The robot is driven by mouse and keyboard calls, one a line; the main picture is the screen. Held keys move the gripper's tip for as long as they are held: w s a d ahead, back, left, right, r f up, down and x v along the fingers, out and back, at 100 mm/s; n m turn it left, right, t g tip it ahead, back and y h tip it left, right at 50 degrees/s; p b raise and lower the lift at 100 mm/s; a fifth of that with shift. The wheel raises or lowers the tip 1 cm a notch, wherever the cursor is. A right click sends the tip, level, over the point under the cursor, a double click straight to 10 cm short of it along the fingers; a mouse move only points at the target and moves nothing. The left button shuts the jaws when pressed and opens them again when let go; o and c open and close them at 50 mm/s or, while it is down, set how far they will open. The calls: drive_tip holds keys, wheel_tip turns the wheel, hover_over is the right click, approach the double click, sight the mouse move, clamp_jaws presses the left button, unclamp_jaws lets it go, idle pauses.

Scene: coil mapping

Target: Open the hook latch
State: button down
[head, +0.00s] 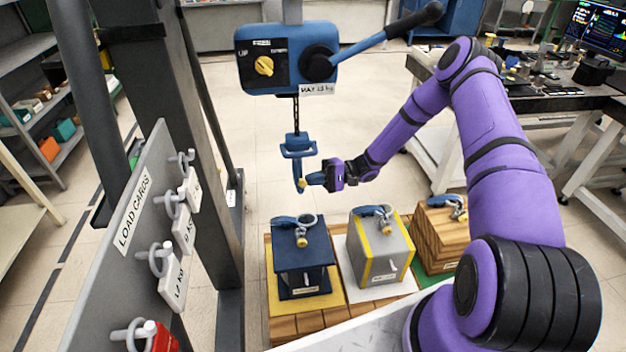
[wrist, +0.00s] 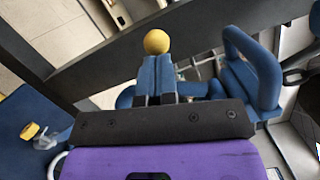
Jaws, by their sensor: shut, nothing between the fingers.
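The blue hook (head: 297,172) hangs on a chain below the blue hoist box (head: 287,60) in the head view. A blue loop handle (head: 298,150) sits at the hook's top; it also shows at the right in the wrist view (wrist: 262,70). A small yellow ball (head: 302,184) is at the hook's tip side; in the wrist view the yellow ball (wrist: 156,42) is just beyond my fingertips. My gripper (head: 316,179) comes from the right, shut and empty, its tips beside the ball. I cannot tell whether they touch it. The gripper fingers partly hide the hook in the wrist view.
Below the hook stand a dark blue block (head: 304,262), a grey block with yellow edges (head: 382,250) and a wooden block (head: 440,235), each with a ring on top. A load card board (head: 140,225) is at the left.

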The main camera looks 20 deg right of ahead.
drive_tip(key=shift+s+r+m, duration=0.25)
drive_tip(key=shift+r+m, duration=0.25)
drive_tip(key=shift+m, duration=0.4)
wheel_tip(320, 180, up, 7)
drive_tip(key=m+t+y, duration=0.1)
drive_tip(key=m+t, duration=0.1)
drive_tip(key=m, duration=0.9)
drive_tip(key=shift+s+f+t, duration=0.15)
drive_tip(key=shift+s+t, duration=0.05)
drive_tip(key=shift+t, duration=0.2)
drive_tip(key=shift+a, duration=0.1)
drive_tip(key=d+f, duration=0.5)
drive_tip(key=d, duration=0.7)
drive_tip(key=shift+d, duration=0.15)
